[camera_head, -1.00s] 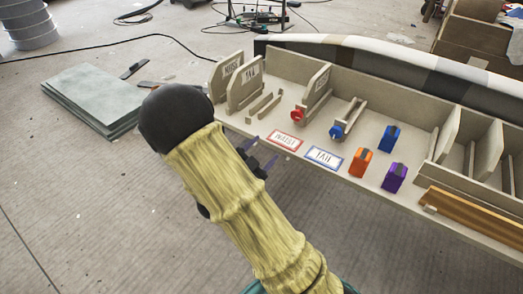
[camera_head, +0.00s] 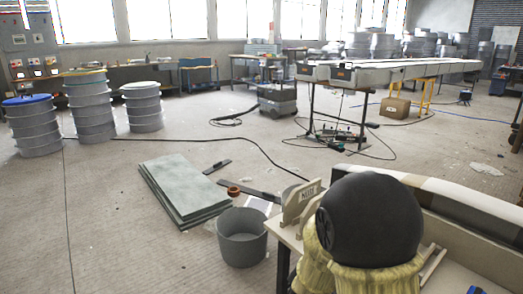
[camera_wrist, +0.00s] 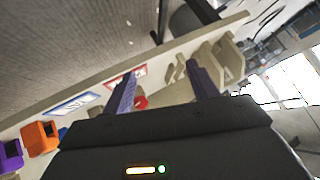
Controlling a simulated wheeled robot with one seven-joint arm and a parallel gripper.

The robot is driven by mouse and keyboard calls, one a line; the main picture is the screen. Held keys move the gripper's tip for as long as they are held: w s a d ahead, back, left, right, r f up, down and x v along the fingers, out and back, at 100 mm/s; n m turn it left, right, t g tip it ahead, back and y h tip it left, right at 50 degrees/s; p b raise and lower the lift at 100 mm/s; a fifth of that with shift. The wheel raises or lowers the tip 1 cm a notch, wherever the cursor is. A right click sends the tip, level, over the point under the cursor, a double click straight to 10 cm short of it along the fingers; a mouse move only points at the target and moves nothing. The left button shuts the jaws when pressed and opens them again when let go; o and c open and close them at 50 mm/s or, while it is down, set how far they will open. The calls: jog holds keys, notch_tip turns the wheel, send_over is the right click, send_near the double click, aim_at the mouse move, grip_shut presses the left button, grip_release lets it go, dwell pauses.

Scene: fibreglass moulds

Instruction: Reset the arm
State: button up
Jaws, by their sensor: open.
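My gripper (camera_wrist: 163,84) shows in the wrist view with its two purple fingers apart and nothing between them. It hangs over the workbench (camera_wrist: 75,85), whose compartments lie beyond the fingertips. In the head view my arm, with its black ball joint and yellow sleeve, covers part of the bench (camera_head: 465,275) at the lower right. The gripper itself is hidden there.
In the wrist view, orange (camera_wrist: 40,137) and purple (camera_wrist: 10,155) blocks, a red piece (camera_wrist: 140,102) and a blue label (camera_wrist: 70,104) lie on the bench. A grey bucket (camera_head: 241,237) and stacked sheets (camera_head: 190,190) are on the floor.

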jog(key=s+d+r+n+g+y+p, duration=0.1)
jog(key=s+r+n+g+y+p, duration=0.15)
jog(key=s+r+n, duration=0.4)
jog(key=s+d+r+n+g+y+p, duration=0.1)
jog(key=s+r+n+g+p, duration=0.25)
jog(key=s, duration=0.65)
notch_tip(320, 180, up, 37)
jog(key=m+p, duration=0.1)
jog(key=p, duration=3.6)
jog(key=shift+w+a, duration=0.2)
jog(key=shift+w, duration=0.1)
jog(key=shift+h, duration=0.25)
